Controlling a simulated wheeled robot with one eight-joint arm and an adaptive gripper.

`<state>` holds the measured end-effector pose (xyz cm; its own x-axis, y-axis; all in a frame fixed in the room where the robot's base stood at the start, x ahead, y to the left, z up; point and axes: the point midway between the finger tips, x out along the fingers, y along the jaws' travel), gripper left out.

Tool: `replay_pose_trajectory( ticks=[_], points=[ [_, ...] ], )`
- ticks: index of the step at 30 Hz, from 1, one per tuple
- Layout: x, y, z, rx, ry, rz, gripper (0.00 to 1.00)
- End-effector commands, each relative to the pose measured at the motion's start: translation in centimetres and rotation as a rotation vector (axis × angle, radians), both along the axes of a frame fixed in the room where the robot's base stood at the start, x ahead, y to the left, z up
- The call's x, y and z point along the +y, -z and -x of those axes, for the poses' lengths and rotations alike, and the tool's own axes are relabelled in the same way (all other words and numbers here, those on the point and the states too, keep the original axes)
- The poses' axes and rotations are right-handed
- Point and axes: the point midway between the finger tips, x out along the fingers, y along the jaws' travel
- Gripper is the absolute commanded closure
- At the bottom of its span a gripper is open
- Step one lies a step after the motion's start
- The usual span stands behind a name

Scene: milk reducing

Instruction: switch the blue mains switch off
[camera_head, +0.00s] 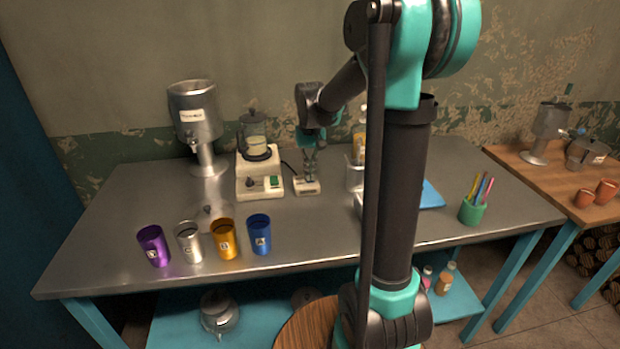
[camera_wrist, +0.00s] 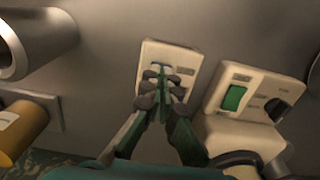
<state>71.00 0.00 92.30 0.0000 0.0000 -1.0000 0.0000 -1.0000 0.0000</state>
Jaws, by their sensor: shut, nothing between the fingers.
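The mains switch box (camera_head: 306,187) is a small pale box on the metal table, right of the white mixer. In the wrist view the box (camera_wrist: 182,53) lies under and just beyond my fingertips, with a dark bluish strip showing between and beside them. My fingers hide much of its face, so I cannot tell the switch's position. My gripper (camera_head: 309,172) points down over the box; in the wrist view my gripper (camera_wrist: 161,82) is shut with nothing between the fingers. Its tips are at or very close to the box; contact is not clear.
The mixer base (camera_head: 260,184) with a green switch (camera_wrist: 233,97) stands close beside the box. A metal dispenser (camera_head: 197,120) is behind left. Purple (camera_head: 154,245), silver (camera_head: 189,242), orange (camera_head: 224,239) and blue (camera_head: 259,234) cups line the front. A green pen cup (camera_head: 472,212) stands right.

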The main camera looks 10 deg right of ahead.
Motion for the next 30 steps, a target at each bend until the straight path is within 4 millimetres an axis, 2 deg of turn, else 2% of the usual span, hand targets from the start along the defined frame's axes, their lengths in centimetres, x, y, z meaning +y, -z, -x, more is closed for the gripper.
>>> replay_pose_trajectory(
  ticks=[10,30],
  points=[
    [0.0,-0.3,0.0,0.0,0.0,0.0,1.0],
    [0.0,-5.1,0.0,0.0,0.0,0.0,1.0]
  ],
)
